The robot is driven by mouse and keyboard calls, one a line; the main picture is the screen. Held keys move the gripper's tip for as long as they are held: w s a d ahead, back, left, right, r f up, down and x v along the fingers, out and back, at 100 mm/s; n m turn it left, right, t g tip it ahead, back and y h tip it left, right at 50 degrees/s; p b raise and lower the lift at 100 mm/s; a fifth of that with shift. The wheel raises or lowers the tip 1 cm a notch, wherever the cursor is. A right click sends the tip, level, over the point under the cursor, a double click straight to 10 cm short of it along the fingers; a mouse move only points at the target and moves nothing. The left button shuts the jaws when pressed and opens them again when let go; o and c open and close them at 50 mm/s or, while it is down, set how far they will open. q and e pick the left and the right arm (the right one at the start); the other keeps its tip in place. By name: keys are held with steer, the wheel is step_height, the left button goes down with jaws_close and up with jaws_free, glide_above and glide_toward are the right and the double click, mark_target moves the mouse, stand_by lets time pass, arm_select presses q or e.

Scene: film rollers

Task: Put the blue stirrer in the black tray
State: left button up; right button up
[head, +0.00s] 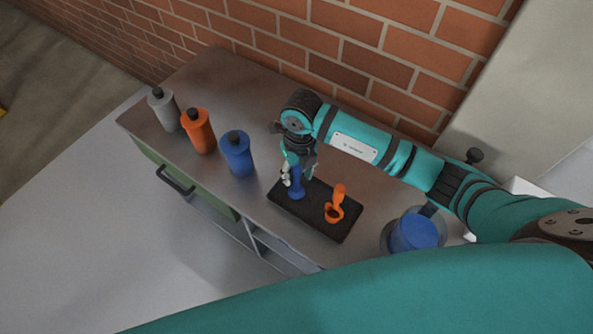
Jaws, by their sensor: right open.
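The blue stirrer (297,189) is at the left part of the black tray (315,222), roughly upright with its wider end down. It appears to rest on the tray, though its contact is hard to make out. My right gripper (291,174) is open, pointing down right at the stirrer's upper part, with its fingers partly covering it. My left gripper is not in view.
An orange stirrer-like piece (336,207) is on the tray's right part. Grey (164,111), orange (198,132) and blue (237,155) bottles stand to the left on the metal counter (215,80). A blue container (414,233) sits in a clear round vessel at right. A brick wall is behind.

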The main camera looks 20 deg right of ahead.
steer(key=r+p, duration=0.2)
steer(key=r, duration=0.2)
steer(key=r+p, duration=0.3)
steer(key=r, duration=0.1)
steer(key=r+p, duration=0.3)
steer(key=r, duration=0.1)
steer(key=shift+d+r, duration=0.1)
steer(key=shift+d, duration=0.25)
